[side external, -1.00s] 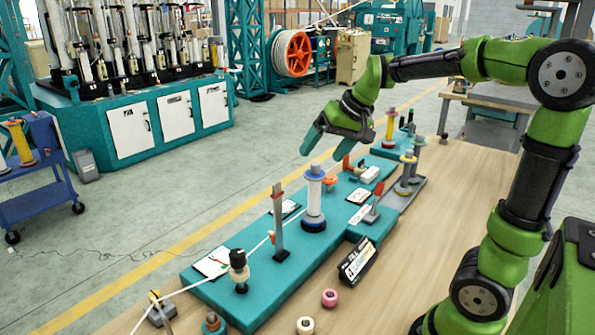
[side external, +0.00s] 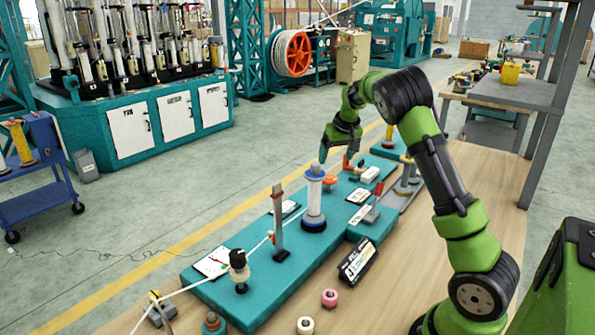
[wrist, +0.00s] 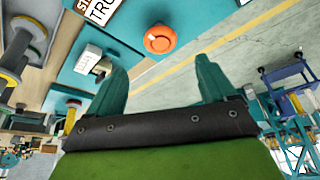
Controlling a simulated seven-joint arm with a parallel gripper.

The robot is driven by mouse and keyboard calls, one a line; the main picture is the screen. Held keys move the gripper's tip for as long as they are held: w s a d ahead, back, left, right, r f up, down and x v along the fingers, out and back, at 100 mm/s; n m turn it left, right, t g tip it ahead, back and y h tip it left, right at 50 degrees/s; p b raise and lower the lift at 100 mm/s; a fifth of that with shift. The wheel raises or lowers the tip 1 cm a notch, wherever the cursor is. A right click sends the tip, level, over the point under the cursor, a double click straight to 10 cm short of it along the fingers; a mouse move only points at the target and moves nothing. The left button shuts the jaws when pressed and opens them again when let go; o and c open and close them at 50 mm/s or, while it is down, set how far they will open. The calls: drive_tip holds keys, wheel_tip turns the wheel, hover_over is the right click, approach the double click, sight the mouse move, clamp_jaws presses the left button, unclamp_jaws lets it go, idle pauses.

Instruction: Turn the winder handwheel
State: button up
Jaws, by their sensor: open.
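The orange round handwheel (wrist: 160,39) shows face-on in the wrist view, on the teal bench plate. In the side view it is a small orange piece (side external: 331,180) just right of the white spool (side external: 314,195). My gripper (side external: 323,154) points down above the plate, close over the spool's top and the handwheel. In the wrist view my two teal fingers (wrist: 160,63) are spread apart with nothing between them. The handwheel lies ahead of the gap between the fingertips, clear of both. The height between fingertips and handwheel is hard to tell.
A red lever (side external: 348,161) stands behind the handwheel. A grey post (side external: 279,225) and a black-topped guide (side external: 239,265) carry a white rope at the left. Bare wooden table (side external: 420,285) lies in front.

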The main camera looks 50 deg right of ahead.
sight(329, 177)
drive_tip(key=x, duration=0.9)
drive_tip(key=shift+w, duration=0.1)
drive_tip(key=c, duration=1)
drive_tip(key=shift+c, duration=0.2)
drive_tip(key=shift+m, duration=0.3)
drive_tip(key=m+h, duration=0.1)
drive_tip(key=m, duration=0.1)
drive_tip(key=m+g, duration=0.1)
drive_tip(key=m, duration=0.2)
drive_tip(key=shift+w+a+g+h, duration=0.2)
drive_tip(key=shift+g+h, duration=0.1)
drive_tip(key=shift+h, duration=0.1)
drive_tip(key=m+g, duration=0.1)
drive_tip(key=m, duration=0.2)
drive_tip(key=m+g, duration=0.1)
drive_tip(key=m, duration=0.2)
drive_tip(key=shift+w, duration=0.15)
